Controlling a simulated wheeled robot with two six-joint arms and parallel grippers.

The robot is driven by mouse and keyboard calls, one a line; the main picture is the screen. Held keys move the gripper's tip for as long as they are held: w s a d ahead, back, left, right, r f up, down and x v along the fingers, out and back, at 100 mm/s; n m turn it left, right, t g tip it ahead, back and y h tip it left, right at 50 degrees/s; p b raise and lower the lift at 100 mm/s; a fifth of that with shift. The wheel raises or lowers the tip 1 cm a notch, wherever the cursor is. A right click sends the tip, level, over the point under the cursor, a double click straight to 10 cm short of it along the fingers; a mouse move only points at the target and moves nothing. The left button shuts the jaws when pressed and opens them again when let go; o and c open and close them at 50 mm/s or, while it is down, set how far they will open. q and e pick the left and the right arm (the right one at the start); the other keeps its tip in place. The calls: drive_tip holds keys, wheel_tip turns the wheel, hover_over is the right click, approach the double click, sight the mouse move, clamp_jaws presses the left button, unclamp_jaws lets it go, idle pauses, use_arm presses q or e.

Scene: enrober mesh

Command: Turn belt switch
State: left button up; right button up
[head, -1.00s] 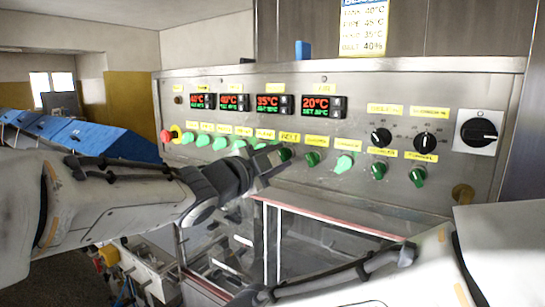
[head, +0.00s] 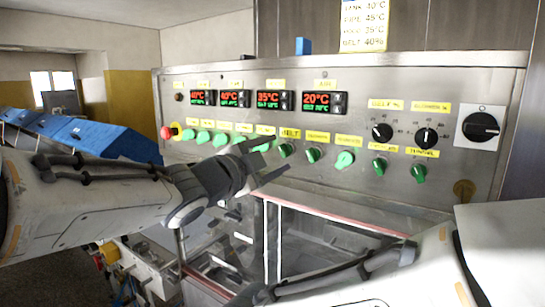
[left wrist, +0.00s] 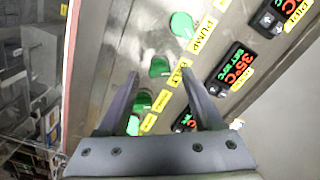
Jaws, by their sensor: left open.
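The belt switch (head: 285,150) is a green knob under the yellow BELT label (head: 290,133), in the lower row of the steel control panel. My left gripper (head: 274,160) is open in front of the panel, just left of and below this knob, with nothing seen between its fingers. In the left wrist view the open fingers (left wrist: 163,76) point at the panel. A green knob (left wrist: 160,67) shows between them, with another green knob (left wrist: 182,25) beyond. I cannot tell which of these is the belt switch. My right gripper is out of view.
Other green knobs, such as one on the right (head: 344,160), flank the switch closely. Black dials (head: 426,138) and a large rotary switch (head: 481,127) are at right. A clear-walled machine lies below.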

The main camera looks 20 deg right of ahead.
use_arm(q)
drive_tip(key=b+v, duration=0.1)
drive_tip(key=v, duration=0.7)
drive_tip(key=shift+s+a, duration=0.2)
drive_tip(key=shift+a, duration=0.1)
drive_tip(key=s+a+f+n+g+y+b, duration=0.15)
drive_tip(key=a+f+n+y, duration=0.3)
drive_tip(key=f, duration=0.75)
drive_tip(key=s+a+f+n+g+y+b, duration=0.15)
drive_tip(key=a+f+n+y, duration=0.35)
drive_tip(key=f, duration=0.6)
drive_tip(key=s+a+f+n+g+y+b, duration=0.1)
drive_tip(key=s+a+f+n+g+y, duration=0.1)
drive_tip(key=s+f, duration=0.5)
drive_tip(key=s+a+f+n+g+y+b, duration=0.1)
drive_tip(key=s+a+f+n+g, duration=0.2)
drive_tip(key=s, duration=0.9)
wheel_tip(320, 180, down, 5)
drive_tip(key=a+g, duration=0.1)
drive_tip(key=g, duration=0.2)
drive_tip(key=shift+s+a+r+y, duration=0.25)
drive_tip(key=shift+s+a+y, duration=0.1)
drive_tip(key=shift+a, duration=0.05)
drive_tip(key=shift+n, duration=0.25)
